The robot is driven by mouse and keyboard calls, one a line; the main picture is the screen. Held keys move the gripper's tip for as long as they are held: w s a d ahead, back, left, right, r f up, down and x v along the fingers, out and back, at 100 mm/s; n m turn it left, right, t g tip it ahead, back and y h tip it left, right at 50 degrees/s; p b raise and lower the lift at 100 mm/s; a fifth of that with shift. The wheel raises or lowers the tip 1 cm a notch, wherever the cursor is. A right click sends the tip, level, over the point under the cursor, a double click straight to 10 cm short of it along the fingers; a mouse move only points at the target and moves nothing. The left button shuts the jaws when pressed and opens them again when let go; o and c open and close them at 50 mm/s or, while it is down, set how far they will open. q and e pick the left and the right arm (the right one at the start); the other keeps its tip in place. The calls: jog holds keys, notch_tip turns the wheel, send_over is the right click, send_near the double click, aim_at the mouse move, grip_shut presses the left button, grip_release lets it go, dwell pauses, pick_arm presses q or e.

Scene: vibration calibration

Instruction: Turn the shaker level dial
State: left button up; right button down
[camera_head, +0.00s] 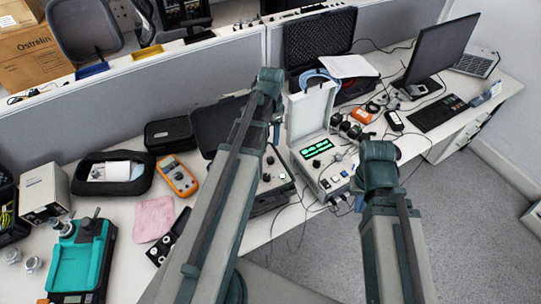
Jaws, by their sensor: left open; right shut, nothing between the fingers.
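A light-grey instrument case (303,158) with a raised lid and a lit green display (317,148) stands on the bench in the middle. Small knobs and buttons are on its panel; I cannot tell which is the shaker level dial. A black case with a grey panel (284,187) and dark knobs lies to its left, partly behind my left arm. My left gripper (277,132) shows only in part beyond my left arm, near the two cases, and is open. My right gripper (357,184) is mostly hidden below my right wrist, beside the instrument case, and is shut and empty.
An orange multimeter (177,176), pink cloth (154,218) and teal device (77,262) lie on the left. A monitor (440,50) and keyboard (437,112) stand at the right. Loose cables and small parts crowd the bench right of the instrument case. A partition runs behind the bench.

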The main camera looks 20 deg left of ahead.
aim_at(270, 159)
pick_arm(q)
jog(key=shift+a+f, duration=0.1)
jog(key=shift+a, duration=0.05)
notch_tip(270, 159, down, 14)
jog(key=b, duration=1.3)
jog(key=shift+b, duration=0.4)
jog(key=shift+r, duration=0.2)
grip_shut()
